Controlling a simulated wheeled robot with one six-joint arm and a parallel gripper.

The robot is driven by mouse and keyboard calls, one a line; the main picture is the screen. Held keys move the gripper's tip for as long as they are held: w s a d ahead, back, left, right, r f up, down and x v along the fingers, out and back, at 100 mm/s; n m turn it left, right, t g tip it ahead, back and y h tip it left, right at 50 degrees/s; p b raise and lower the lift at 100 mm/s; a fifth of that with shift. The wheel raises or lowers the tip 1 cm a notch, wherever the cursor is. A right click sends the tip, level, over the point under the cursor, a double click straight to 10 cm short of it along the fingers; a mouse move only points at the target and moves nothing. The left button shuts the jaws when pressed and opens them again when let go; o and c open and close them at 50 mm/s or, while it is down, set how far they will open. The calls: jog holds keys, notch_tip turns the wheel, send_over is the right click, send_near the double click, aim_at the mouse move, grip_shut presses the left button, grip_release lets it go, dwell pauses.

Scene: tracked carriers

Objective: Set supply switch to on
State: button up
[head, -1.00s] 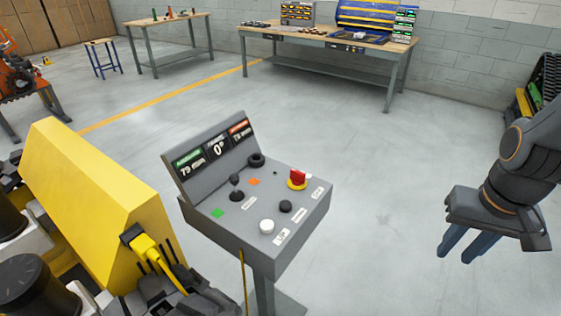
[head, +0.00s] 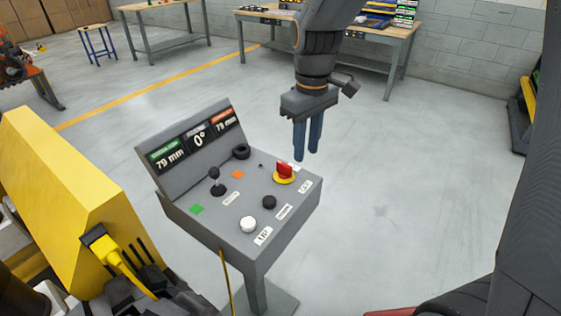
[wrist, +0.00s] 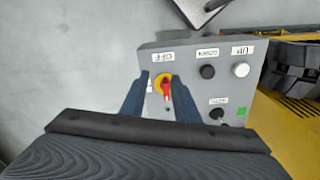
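The control panel (head: 225,215) is a grey sloped box on a post. On its right side is a red rotary handle on a yellow round base, which looks like the supply switch (head: 284,174); it also shows in the wrist view (wrist: 166,88). A label reading OFF (wrist: 161,57) is beside it, and a second label is partly hidden. My gripper (head: 307,155) points down above the panel's far right side, apart from the switch. In the wrist view my gripper (wrist: 160,85) has its blue fingers apart, with the switch seen between them and nothing held.
The panel also carries a black joystick (head: 214,178), a white UP button (head: 248,224), a black DOWN button (head: 269,202) and a raised display (head: 197,140). A yellow machine (head: 80,200) stands at the left. The floor right of the panel is clear.

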aim_at(284, 164)
jog(key=w+a, duration=0.1)
jog(key=w+a+n, duration=0.1)
jog(key=a, duration=0.1)
jog(key=a+r+n, duration=0.1)
jog(key=shift+w+a, duration=0.2)
jog(key=shift+w, duration=0.2)
jog(key=shift+w+a+n, duration=0.15)
jog(key=shift+a+n, duration=0.15)
jog(key=shift+n, duration=0.1)
notch_tip(284, 164, down, 8)
jog(key=shift+r+p, duration=0.25)
jog(key=shift+p, duration=0.35)
jog(key=shift+c, duration=0.3)
grip_shut()
